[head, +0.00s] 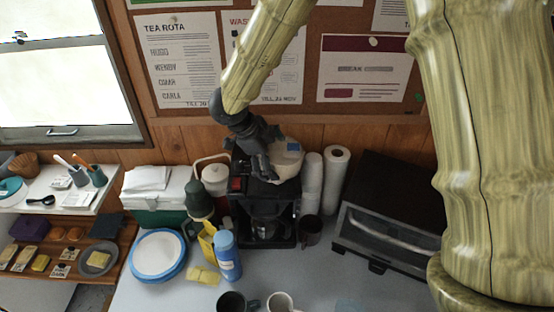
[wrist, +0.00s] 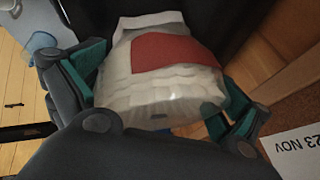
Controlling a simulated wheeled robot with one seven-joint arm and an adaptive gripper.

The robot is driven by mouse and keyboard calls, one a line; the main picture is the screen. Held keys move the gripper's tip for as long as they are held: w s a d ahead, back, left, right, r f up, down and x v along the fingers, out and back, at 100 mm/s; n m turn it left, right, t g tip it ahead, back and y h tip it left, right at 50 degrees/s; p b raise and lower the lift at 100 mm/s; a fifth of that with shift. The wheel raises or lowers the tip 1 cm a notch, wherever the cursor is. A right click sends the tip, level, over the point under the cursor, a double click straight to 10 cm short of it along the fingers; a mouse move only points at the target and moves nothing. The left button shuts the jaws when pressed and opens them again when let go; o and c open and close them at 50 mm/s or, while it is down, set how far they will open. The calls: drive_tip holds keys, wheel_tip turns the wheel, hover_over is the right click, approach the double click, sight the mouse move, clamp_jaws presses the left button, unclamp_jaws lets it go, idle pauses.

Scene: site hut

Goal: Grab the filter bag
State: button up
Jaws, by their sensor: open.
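The filter bag (wrist: 200,85) is a pale, crumpled bag with a red label. In the head view it (head: 288,161) sits at the top of the black coffee machine (head: 284,205), partly behind my gripper. My gripper (head: 270,170) is open over the machine's top, at the bag's left side in that view. In the wrist view my gripper (wrist: 163,82) has its teal-padded fingers on either side of the bag. The fingers are close to the bag's sides; I cannot tell whether they touch it. The bag's underside is hidden.
White paper rolls (head: 336,177) stand right of the machine, beside a dark toaster oven (head: 385,240). A dark mug (head: 311,231), a blue bottle (head: 227,256) and a green flask (head: 199,201) stand nearby. The notice board (head: 310,110) is close behind.

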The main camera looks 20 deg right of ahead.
drive_tip(key=shift+s+r, duration=0.1)
drive_tip(key=shift+s, duration=0.05)
drive_tip(key=shift+c, duration=0.2)
drive_tip(key=c, duration=0.7)
drive_tip(key=shift+o, duration=0.2)
